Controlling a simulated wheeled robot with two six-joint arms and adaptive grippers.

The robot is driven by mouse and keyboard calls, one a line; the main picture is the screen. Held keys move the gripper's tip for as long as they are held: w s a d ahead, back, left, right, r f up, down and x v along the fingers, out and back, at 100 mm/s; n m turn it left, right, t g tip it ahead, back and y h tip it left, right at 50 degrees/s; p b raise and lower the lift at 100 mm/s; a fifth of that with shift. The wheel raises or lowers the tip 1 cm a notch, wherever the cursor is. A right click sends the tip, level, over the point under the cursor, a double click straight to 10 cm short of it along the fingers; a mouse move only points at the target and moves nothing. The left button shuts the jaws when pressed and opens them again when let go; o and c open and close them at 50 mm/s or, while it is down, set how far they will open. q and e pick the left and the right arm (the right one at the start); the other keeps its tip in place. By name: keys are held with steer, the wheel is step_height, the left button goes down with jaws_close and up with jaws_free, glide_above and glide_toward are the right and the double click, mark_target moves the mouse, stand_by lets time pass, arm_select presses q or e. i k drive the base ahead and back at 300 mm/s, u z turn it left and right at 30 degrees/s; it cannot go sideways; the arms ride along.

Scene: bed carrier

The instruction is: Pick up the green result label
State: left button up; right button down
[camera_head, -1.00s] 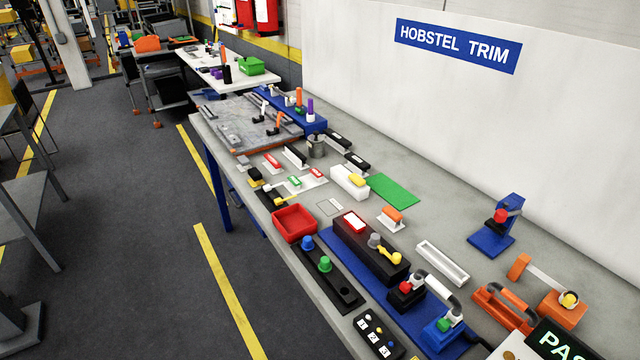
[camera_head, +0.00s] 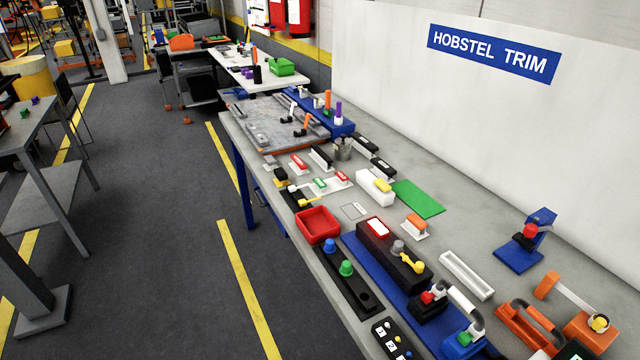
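Neither of my grippers shows in the head view. The fine shape of the green label is too small to tell.
A red tray (camera_head: 317,226) stands in front of the labels near the bench edge. A white block with a yellow top (camera_head: 375,187) and a flat green mat (camera_head: 418,199) lie to the right. Black fixtures with knobs fill the near bench. Floor left of the bench is open.

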mark_target(319, 182)
steer(key=z, duration=0.05)
steer(key=k, duration=0.5)
steer(key=u, duration=1.35)
steer(key=i, duration=2.7)
steer(key=z, duration=2.95)
